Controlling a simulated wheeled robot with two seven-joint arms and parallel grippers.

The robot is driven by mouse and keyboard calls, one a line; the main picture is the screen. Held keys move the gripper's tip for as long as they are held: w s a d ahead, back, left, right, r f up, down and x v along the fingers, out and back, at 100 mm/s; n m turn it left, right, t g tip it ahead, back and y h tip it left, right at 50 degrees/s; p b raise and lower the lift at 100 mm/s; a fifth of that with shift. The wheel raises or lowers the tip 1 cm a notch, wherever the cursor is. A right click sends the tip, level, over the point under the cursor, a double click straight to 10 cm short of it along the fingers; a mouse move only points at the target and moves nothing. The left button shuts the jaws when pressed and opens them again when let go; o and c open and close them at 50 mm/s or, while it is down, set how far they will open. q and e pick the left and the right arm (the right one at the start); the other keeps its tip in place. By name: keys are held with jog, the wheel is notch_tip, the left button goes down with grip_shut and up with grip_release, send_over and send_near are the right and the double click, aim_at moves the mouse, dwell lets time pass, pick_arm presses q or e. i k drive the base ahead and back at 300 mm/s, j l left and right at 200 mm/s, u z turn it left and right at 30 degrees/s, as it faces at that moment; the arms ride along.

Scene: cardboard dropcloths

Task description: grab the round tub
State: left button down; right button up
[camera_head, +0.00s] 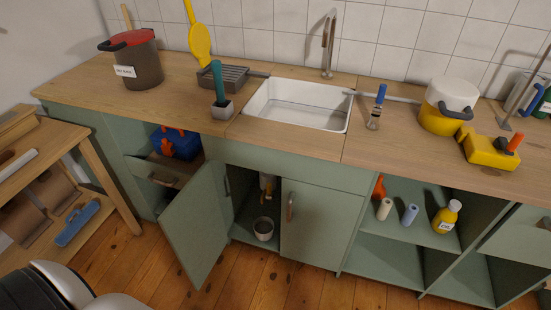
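Two large round tubs stand on the wooden counter. A dark grey tub (146,68) with a red lid, a dark handle and a white label stands at the left end. A yellow tub (439,121) with a white lid and a dark handle stands right of the sink. A smaller pale round container (263,229) sits low inside the open cabinet under the sink. I cannot tell from the picture alone which of them is the round tub. Neither gripper is in view; a dark and grey part of mine shows at the bottom left.
The sink (346,124) is empty. A green cabinet door (194,235) stands open into the floor space. A yellow box-like tool (487,153), a brush (376,108) and a yellow bottle (447,218) are at right. A wooden bench (98,172) stands left. Counter between grey tub and rack is clear.

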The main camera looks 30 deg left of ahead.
aim_at(263, 226)
jog(key=u, duration=1)
jog(key=i+l, duration=0.45)
jog(key=i, duration=0.15)
